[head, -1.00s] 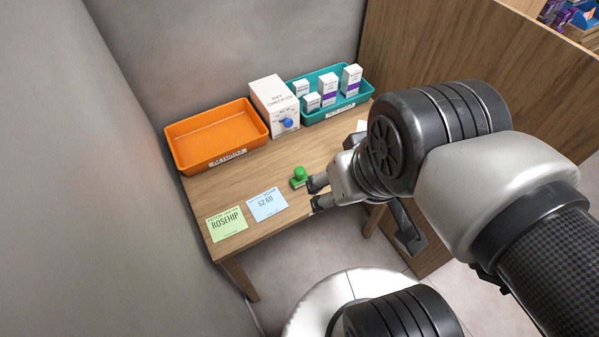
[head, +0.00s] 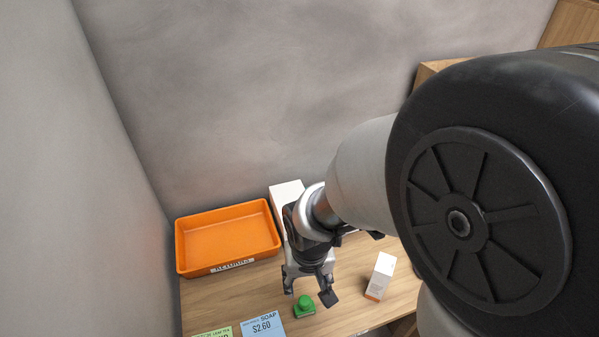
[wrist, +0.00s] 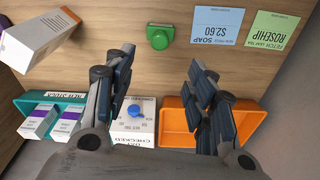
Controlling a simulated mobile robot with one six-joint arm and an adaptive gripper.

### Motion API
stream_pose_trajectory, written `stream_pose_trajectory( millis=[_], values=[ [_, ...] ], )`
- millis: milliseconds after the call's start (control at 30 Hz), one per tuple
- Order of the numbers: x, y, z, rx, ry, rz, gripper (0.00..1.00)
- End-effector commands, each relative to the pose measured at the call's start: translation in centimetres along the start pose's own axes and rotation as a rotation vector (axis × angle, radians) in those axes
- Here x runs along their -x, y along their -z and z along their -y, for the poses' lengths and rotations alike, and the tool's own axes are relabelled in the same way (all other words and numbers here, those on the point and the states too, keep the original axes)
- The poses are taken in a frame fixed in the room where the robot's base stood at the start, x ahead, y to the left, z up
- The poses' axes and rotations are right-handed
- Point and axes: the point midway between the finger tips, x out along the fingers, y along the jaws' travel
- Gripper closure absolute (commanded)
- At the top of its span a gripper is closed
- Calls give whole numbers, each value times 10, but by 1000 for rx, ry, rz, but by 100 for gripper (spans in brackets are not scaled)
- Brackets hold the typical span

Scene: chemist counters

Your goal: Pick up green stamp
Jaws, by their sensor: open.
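The green stamp (head: 305,306) stands on the wooden counter near its front, just right of the blue price card. It also shows in the wrist view (wrist: 159,38), beyond my fingertips and roughly between their lines. My gripper (head: 308,290) hangs above and just behind the stamp in the head view, pointing down, its fingers spread to either side. In the wrist view my gripper (wrist: 160,62) is open and nothing is between its fingers. The stamp appears apart from both fingers.
An orange tray (head: 182,245) stands at the back left. A white box with a blue knob (wrist: 134,128) and a teal tray of cartons (wrist: 27,100) stand behind. A white carton (head: 381,277) stands right of the stamp. Blue (head: 263,327) and green (wrist: 272,38) cards lie nearby.

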Motion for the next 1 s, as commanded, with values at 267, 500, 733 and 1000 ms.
stream_pose_trajectory(
  millis=[267, 500, 733, 1000],
  values=[
    [-67, -2, -1, 1, -2, 5, 50],
    [-96, -1, -1, 0, -1, 2, 50],
    [-109, -1, -1, 1, -1, 1, 50],
    [-149, -2, -1, 0, -1, 2, 50]
  ],
)
